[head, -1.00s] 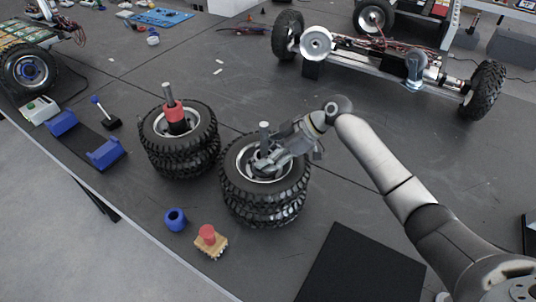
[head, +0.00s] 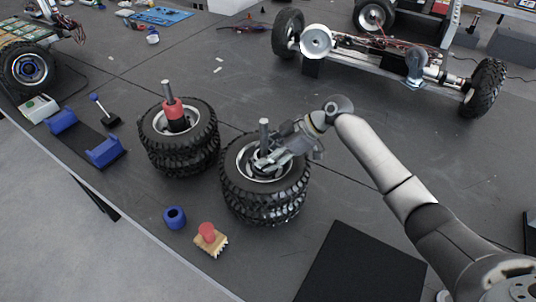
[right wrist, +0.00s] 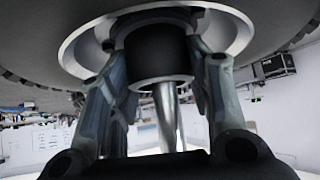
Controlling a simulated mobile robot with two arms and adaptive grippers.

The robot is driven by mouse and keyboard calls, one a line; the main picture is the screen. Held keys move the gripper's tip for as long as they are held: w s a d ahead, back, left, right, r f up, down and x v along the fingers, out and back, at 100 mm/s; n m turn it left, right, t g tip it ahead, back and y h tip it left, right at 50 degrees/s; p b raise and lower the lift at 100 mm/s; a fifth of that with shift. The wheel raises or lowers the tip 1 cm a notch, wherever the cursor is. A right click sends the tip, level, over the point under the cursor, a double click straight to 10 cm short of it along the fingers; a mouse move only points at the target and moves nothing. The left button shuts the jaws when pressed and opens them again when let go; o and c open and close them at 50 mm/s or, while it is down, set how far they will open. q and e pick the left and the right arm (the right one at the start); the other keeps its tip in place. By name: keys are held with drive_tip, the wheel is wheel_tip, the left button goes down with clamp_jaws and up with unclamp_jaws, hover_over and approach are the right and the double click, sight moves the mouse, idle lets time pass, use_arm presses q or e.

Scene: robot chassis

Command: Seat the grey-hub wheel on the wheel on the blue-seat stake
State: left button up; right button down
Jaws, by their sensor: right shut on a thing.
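The grey-hub wheel (head: 237,160) lies flat as the top tyre of the right stack, around an upright metal stake (head: 264,127). Another black tyre, the lower wheel (head: 262,215), is directly below it; I cannot tell whether a gap remains between them. My right gripper (head: 264,162) reaches into the top wheel from the right and is shut on its hub. In the right wrist view its fingers flank a dark hub collar (right wrist: 158,55), with the bright stake (right wrist: 167,112) beyond. The blue seat is hidden. My left gripper is not in view.
A second tyre stack (head: 180,155) on a stake with a red collar (head: 174,110) stands close to the left. A blue ring (head: 175,217) and a brush with a red knob (head: 209,238) lie in front. A wheeled chassis (head: 380,55) stands behind.

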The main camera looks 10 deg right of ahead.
drive_tip(key=shift+s+f, duration=0.1)
drive_tip(key=shift+f, duration=0.1)
drive_tip(key=c, duration=0.6)
unclamp_jaws()
drive_tip(key=shift+c, duration=0.2)
drive_tip(key=shift+s+f, duration=0.1)
drive_tip(key=shift+f, duration=0.2)
drive_tip(key=v, duration=1.2)
drive_tip(key=shift+r, duration=0.25)
drive_tip(key=shift+f, duration=0.1)
